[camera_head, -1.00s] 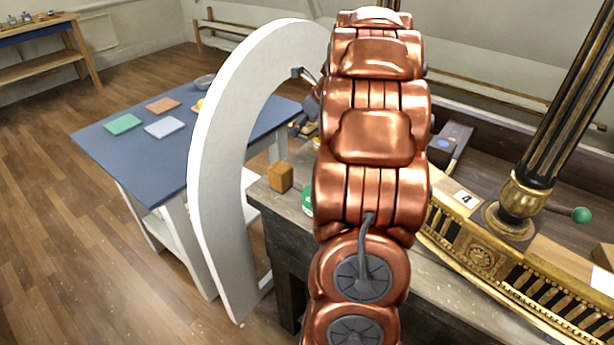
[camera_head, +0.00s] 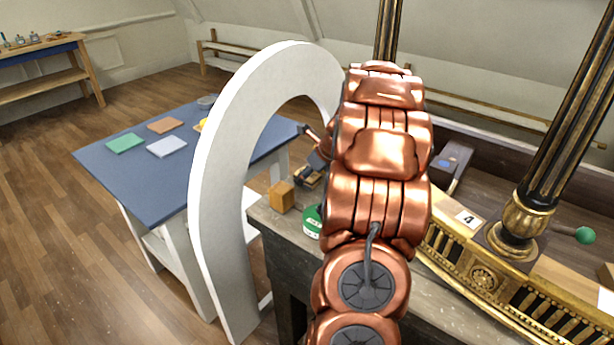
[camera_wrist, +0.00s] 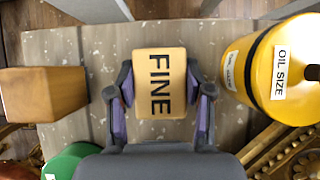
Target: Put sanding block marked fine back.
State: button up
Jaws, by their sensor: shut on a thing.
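The sanding block marked FINE (camera_wrist: 159,70) is a tan block with black letters, seen from above in the wrist view. My gripper (camera_wrist: 159,92) is shut on it, one finger at each side. In the head view my gripper (camera_head: 307,177) is small, left of my arm, low over the near end of the grey bench (camera_head: 264,216). The block is hard to make out there. Whether it touches the bench top I cannot tell.
A plain tan block (camera_wrist: 42,94) stands left of my gripper, also in the head view (camera_head: 281,196). A yellow OIL SIZE container (camera_wrist: 282,72) is close on the right, a green container (camera_wrist: 68,162) below left. A white arch (camera_head: 222,170) stands beside the bench; a gilt console piece (camera_head: 480,258) lies right.

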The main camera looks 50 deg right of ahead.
jog(key=shift+f, duration=0.3)
jog(key=shift+f, duration=0.1)
jog(key=o, duration=1.2)
